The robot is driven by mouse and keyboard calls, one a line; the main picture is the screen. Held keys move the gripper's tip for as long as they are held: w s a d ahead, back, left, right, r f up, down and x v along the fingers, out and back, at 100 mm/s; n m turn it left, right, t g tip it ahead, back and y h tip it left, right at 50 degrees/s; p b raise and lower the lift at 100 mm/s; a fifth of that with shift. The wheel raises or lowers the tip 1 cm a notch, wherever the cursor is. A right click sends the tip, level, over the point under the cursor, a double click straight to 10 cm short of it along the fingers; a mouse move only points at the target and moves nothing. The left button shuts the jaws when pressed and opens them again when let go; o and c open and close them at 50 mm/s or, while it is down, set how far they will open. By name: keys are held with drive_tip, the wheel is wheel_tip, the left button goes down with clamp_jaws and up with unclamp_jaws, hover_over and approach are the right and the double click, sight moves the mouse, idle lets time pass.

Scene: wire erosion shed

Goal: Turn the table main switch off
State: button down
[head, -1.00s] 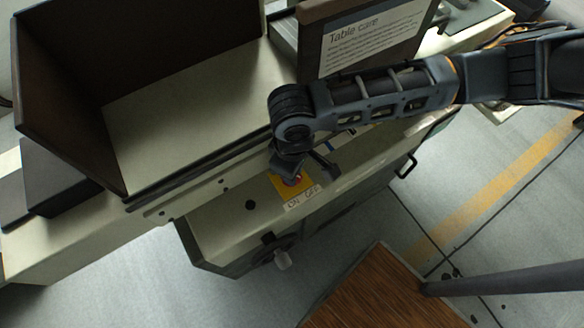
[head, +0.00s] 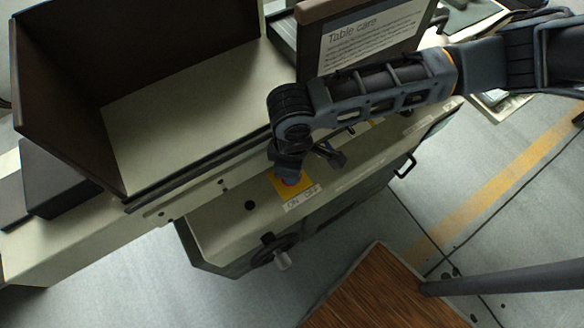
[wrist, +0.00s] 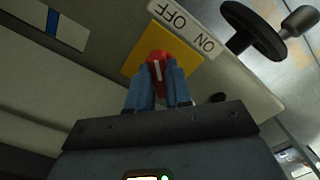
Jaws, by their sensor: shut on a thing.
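The table main switch is a red rotary knob (wrist: 159,57) with a white mark, on a square yellow plate (wrist: 185,58). A white label (wrist: 188,27) beside the plate reads ON and OFF, upside down in the wrist view. In the head view the yellow plate (head: 279,186) shows partly under my wrist, with the label (head: 301,198) just below it. My gripper (wrist: 160,77) is shut on the red knob, with a blue finger on each side. My gripper (head: 291,178) hides most of the knob in the head view. I cannot tell which word the mark points to.
A black handwheel (head: 275,251) with a light handle sticks out below the switch. A dark open-topped enclosure (head: 185,45) and a "Table care" sign (head: 372,45) stand behind. A wooden surface (head: 385,295) lies in front, and a black pull handle (head: 405,166) is at right.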

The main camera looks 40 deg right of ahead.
drive_tip(key=c, duration=1)
unclamp_jaws()
drive_tip(key=shift+c, duration=0.2)
drive_tip(key=shift+r+b, duration=0.45)
drive_tip(key=shift+r, duration=3.45)
